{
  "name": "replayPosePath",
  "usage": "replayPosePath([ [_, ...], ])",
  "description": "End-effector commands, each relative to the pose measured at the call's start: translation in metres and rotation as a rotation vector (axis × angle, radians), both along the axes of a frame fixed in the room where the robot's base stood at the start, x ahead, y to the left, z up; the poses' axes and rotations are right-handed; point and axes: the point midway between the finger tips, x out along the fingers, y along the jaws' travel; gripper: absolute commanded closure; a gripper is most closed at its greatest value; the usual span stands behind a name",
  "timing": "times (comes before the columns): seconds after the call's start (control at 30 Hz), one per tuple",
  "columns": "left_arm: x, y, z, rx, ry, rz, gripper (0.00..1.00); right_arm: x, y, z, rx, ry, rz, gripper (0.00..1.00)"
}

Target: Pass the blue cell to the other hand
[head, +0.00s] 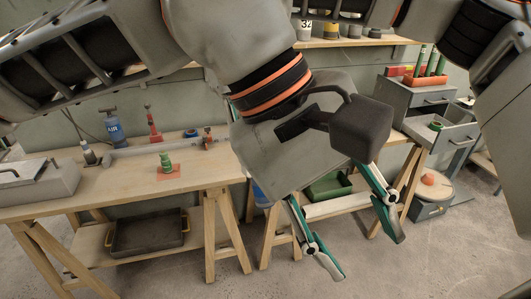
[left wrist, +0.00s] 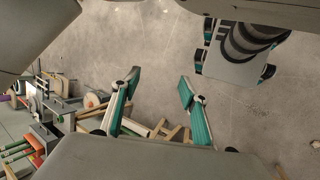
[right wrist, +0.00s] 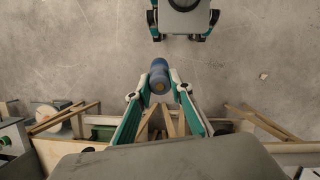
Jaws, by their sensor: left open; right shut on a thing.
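The cell and the right gripper do not show in the head view, where my left arm fills the middle. My left gripper (head: 367,255) is open and empty, its teal fingers spread and pointing down over the floor. It also shows open in the left wrist view (left wrist: 160,86), with nothing between the fingers.
A green crate (head: 328,188) sits low behind my left gripper. Grey drawers (head: 425,98) stand right. The front floor is clear.

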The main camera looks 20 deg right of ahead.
Motion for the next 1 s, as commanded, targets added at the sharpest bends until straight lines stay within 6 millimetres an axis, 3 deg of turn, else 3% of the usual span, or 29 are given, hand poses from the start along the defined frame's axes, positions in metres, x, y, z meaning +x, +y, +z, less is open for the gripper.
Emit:
replayPosePath([
  [0.17, 0.053, 0.020, -0.005, 0.143, -0.300, 0.021, 0.56, 0.000, 0.000, 0.000, 0.000, 0.000, 0.000, 0.94],
  [0.4, 0.110, 0.050, 0.014, 0.299, -0.583, 0.064, 0.56, 0.000, 0.000, 0.000, 0.000, 0.000, 0.000, 0.94],
  [0.67, 0.133, 0.063, 0.024, 0.362, -0.684, 0.087, 0.56, 0.000, 0.000, 0.000, 0.000, 0.000, 0.000, 0.94],
  [1.0, 0.150, 0.058, -0.020, 0.363, -0.681, 0.085, 0.56, 0.000, 0.000, 0.000, 0.000, 0.000, 0.000, 0.94],
])
